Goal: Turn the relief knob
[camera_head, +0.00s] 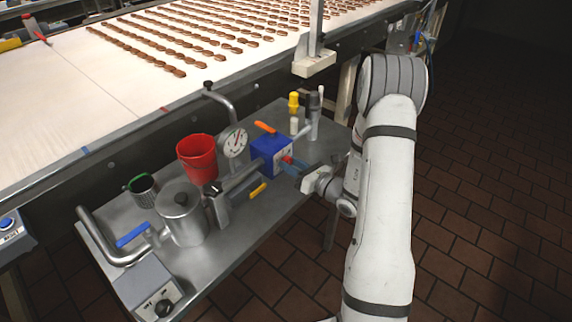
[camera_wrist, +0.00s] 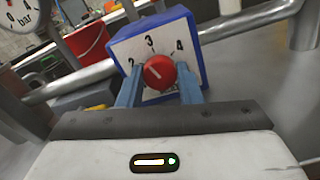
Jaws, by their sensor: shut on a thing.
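The red relief knob (camera_wrist: 159,72) sits on the white dial face (camera_wrist: 122,50) of a blue box, marked 2, 3 and 4. Its pale pointer line slants to the upper left, roughly between 2 and 3. In the head view the knob (camera_head: 287,160) is a small red spot on the right side of the blue box (camera_head: 266,158). My gripper (camera_wrist: 160,90) has its two blue fingers on either side of the knob and is shut on it. In the head view my gripper (camera_head: 294,166) reaches the box from the right.
A pressure gauge (camera_head: 234,142) and a red bucket (camera_head: 197,158) stand left of the box. A steel pot (camera_head: 180,215) and yellow-capped fitting (camera_head: 293,102) share the metal table. A conveyor with chocolate-coloured pieces (camera_head: 207,40) runs behind.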

